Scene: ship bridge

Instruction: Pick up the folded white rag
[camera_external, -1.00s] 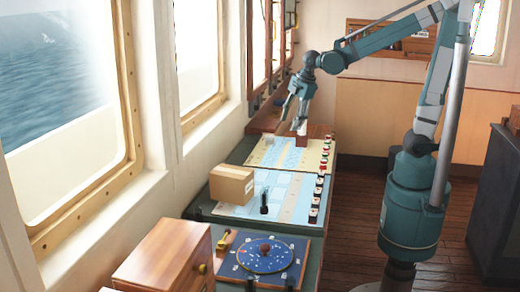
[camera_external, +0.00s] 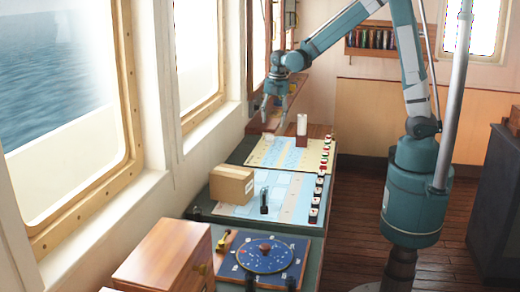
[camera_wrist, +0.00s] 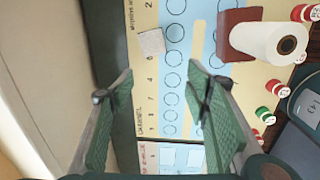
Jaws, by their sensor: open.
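A small, flat, whitish square that looks like the folded white rag (camera_wrist: 151,42) lies on the chart panel's left edge in the wrist view. In the external view my gripper (camera_external: 274,112) hangs pointing down above the far left part of the console, near the window wall.
A white roll (camera_wrist: 268,42) on a brown block stands right of the rag; the roll also shows in the external view (camera_external: 302,125). Several red and green knobs (camera_wrist: 265,114) line the panel's right edge. A cardboard box (camera_external: 232,186) sits nearer. The window wall is close on the left.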

